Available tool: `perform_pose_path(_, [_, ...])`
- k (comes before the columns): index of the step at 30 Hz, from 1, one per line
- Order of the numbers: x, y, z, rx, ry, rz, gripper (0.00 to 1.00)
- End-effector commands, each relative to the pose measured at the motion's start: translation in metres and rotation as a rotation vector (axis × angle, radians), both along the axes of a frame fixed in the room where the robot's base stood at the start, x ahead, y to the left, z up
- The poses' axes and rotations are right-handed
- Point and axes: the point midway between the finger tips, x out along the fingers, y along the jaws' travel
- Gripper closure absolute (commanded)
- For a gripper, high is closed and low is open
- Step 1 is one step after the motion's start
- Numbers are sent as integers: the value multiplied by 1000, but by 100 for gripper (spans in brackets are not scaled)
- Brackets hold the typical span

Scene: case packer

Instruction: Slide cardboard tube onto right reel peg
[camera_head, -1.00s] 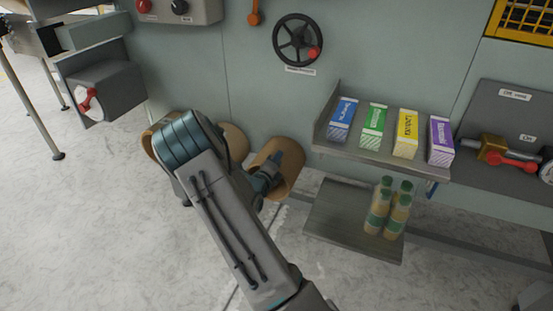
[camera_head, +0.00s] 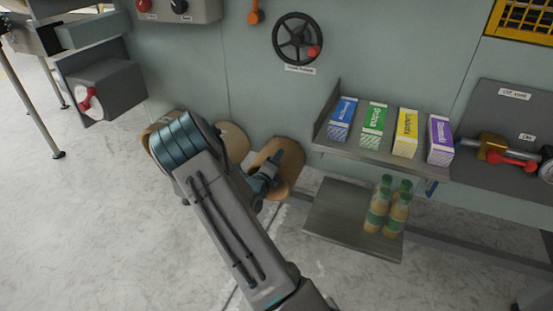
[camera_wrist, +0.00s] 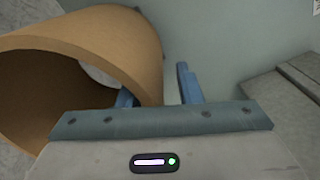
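A brown cardboard tube (camera_head: 290,160) is beside the machine's front panel, right of my arm in the head view. In the wrist view the tube (camera_wrist: 95,35) is large at the left, its open end facing the camera. My gripper (camera_wrist: 156,92) is at its right-hand wall. The left finger shows inside the rim and the right finger stands outside, with a gap to the wall. The fingers are apart. A pale rounded surface shows through the tube; I cannot tell whether it is a peg. My arm hides part of the area, and no reel peg shows clearly.
Tan round shapes (camera_head: 234,143) show behind my arm. A shelf (camera_head: 372,153) with several coloured boxes is at the right, above a lower plate (camera_head: 325,222) holding green-capped bottles (camera_head: 377,207). A handwheel (camera_head: 298,40) is above.

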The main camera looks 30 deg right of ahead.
Motion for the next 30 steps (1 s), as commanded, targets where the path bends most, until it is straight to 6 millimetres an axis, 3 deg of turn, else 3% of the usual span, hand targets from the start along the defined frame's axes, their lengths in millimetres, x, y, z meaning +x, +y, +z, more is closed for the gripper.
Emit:
perform_pose_path(18, [-73,95,1,-1,0,2,68])
perform_pose_path(30, [-82,105,1,-1,-2,-1,68])
